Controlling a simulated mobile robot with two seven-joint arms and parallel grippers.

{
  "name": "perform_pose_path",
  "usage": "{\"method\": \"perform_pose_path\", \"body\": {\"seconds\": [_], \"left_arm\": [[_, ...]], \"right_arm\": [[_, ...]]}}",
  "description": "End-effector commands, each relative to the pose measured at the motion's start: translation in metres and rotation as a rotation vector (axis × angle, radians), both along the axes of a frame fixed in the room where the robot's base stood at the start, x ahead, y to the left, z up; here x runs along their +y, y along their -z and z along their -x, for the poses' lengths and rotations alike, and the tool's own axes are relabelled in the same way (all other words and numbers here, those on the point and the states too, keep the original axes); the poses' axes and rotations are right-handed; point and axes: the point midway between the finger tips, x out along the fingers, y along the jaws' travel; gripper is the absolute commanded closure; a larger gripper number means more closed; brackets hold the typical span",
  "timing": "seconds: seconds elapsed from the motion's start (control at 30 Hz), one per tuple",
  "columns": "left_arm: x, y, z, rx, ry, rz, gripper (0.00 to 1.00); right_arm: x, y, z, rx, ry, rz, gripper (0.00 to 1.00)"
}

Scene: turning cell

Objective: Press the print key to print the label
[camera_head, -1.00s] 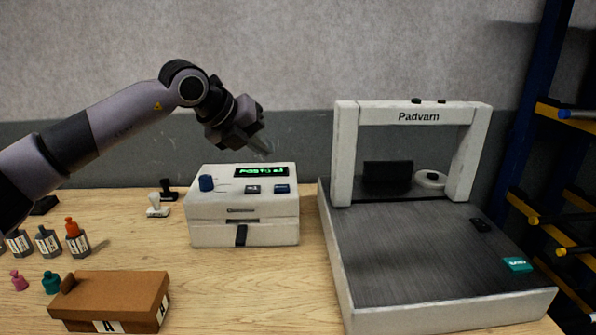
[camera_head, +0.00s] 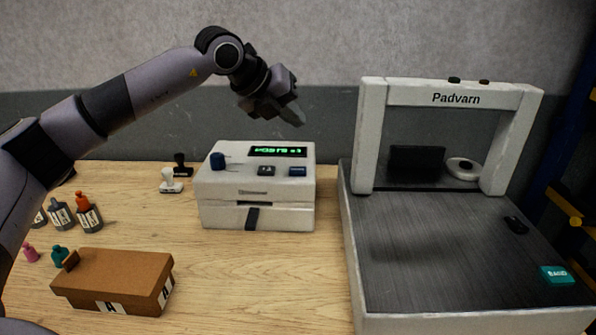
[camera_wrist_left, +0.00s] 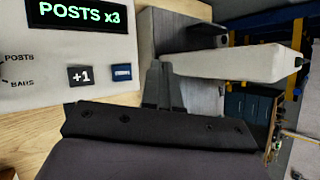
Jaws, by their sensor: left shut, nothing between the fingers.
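In the left wrist view the display (camera_wrist_left: 77,13) reads "POSTS x3", and the +1 key (camera_wrist_left: 81,76) sits beside the blue key (camera_wrist_left: 121,72), whose lettering is too small to read. My left gripper (camera_head: 297,117) is shut and empty, above the printer's back right part and apart from the keys. Its fingers (camera_wrist_left: 164,84) show right of the blue key. My right gripper is not in view.
A Padvarn machine (camera_head: 455,99) with a grey bed stands right of the printer. Two stamps (camera_head: 172,181), several small bottles (camera_head: 88,212) and a brown box (camera_head: 115,280) are on the left. The bench in front of the printer is clear.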

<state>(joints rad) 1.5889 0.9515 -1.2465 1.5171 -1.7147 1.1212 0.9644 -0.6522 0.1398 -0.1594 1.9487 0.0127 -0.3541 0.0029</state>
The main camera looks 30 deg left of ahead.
Motion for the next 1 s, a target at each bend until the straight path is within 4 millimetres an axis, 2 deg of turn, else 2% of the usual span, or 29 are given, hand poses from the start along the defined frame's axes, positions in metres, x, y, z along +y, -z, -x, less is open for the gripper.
{"method": "perform_pose_path", "body": {"seconds": [0.5,0.67,1.0], "left_arm": [[0.0,0.072,0.0,0.0,-0.001,0.002,1.0],[0.0,0.08,0.0,0.0,0.0,0.0,1.0],[0.0,0.08,0.0,0.0,0.0,0.0,1.0]], "right_arm": [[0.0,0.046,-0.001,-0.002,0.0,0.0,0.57],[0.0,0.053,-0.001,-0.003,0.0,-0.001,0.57],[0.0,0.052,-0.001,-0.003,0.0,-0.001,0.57]]}}
